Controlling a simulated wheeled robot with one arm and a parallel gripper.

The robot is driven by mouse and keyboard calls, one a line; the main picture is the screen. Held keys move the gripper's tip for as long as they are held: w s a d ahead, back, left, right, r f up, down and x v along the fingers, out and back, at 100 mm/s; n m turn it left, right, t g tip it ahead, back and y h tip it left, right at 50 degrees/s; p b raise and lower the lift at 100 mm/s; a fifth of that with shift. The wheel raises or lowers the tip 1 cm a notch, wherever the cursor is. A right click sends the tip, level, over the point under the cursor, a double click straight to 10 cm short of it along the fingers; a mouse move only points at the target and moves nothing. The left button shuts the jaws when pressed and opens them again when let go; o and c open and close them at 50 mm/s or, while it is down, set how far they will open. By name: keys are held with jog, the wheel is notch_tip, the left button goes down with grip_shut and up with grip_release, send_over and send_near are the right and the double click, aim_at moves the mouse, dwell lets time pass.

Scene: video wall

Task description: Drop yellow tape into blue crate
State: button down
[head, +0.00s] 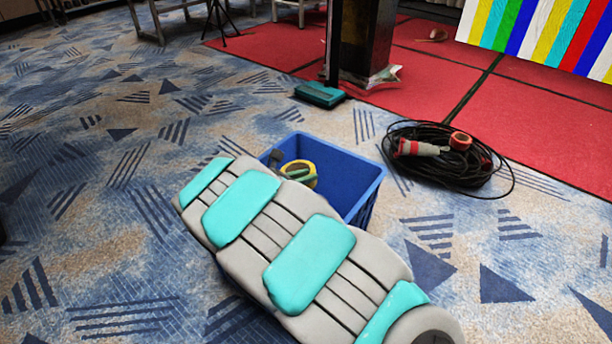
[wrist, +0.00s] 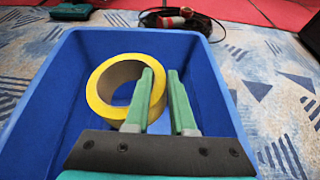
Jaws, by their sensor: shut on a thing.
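The yellow tape (head: 311,181) is a thick roll with a yellow outside and a pale inner core. My gripper (wrist: 160,75) has green fingers shut on the roll's wall. The blue crate (head: 370,197) is open-topped; in the wrist view its walls (wrist: 212,85) surround the tape and fingers. In the head view, my gripper (head: 298,177) and the tape are within the crate's opening; their height above its floor is unclear. My arm hides the crate's near side.
A coil of black cable (head: 470,175) with red and grey connectors lies right of the crate. A teal box (head: 320,95) lies behind it, near a dark post (head: 362,40) on red mats (head: 530,110). Patterned carpet (head: 100,200) at the left is clear.

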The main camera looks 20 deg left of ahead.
jog(key=shift+f+b, duration=1.6)
jog(key=shift+f, duration=0.3)
jog(key=shift+r, duration=0.1)
jog(key=c, duration=0.7)
grip_release()
jog(key=shift+p+v, duration=0.75)
jog(key=shift+v, duration=3.15)
